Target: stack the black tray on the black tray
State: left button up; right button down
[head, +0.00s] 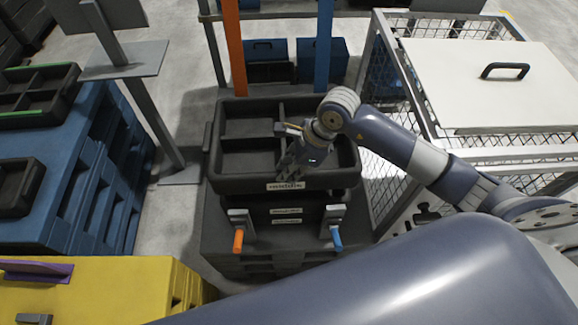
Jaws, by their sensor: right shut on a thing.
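A black tray (230,184) with divided compartments sits at the top of a black stack in the middle of the head view. A white label is on its front wall. My right gripper (294,156) reaches down into the tray and is shut on it, near the divider. Its fingertips are partly hidden, so the exact grip point is unclear. Below is another black tray (262,213), its front labels showing under the upper one. I cannot tell whether the two trays touch. My left gripper is not in view.
Orange (238,240) and blue (337,238) handled brackets stand in front of the stack. Orange (233,50) and blue (323,45) posts rise behind it. A mesh cage (383,130) is close on the right. Blue pallets (75,165) with more black trays are left.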

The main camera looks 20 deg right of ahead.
aim_at(290, 185)
notch_tip(290, 185, down, 2)
jog(key=shift+f+b, duration=0.1)
jog(key=shift+b, duration=0.5)
jog(key=shift+f, duration=0.3)
jog(key=shift+f+b, duration=1.25)
jog(key=shift+f, duration=0.35)
jog(key=shift+f+b, duration=0.75)
jog(key=shift+f, duration=0.1)
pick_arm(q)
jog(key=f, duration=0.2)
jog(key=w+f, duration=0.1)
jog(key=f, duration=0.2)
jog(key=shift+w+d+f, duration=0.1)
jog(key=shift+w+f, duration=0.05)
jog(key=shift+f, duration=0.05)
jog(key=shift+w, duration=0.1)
pick_arm(e)
jog(key=c, duration=1.4)
grip_release()
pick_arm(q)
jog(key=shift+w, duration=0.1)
pick_arm(e)
jog(key=shift+f, duration=0.1)
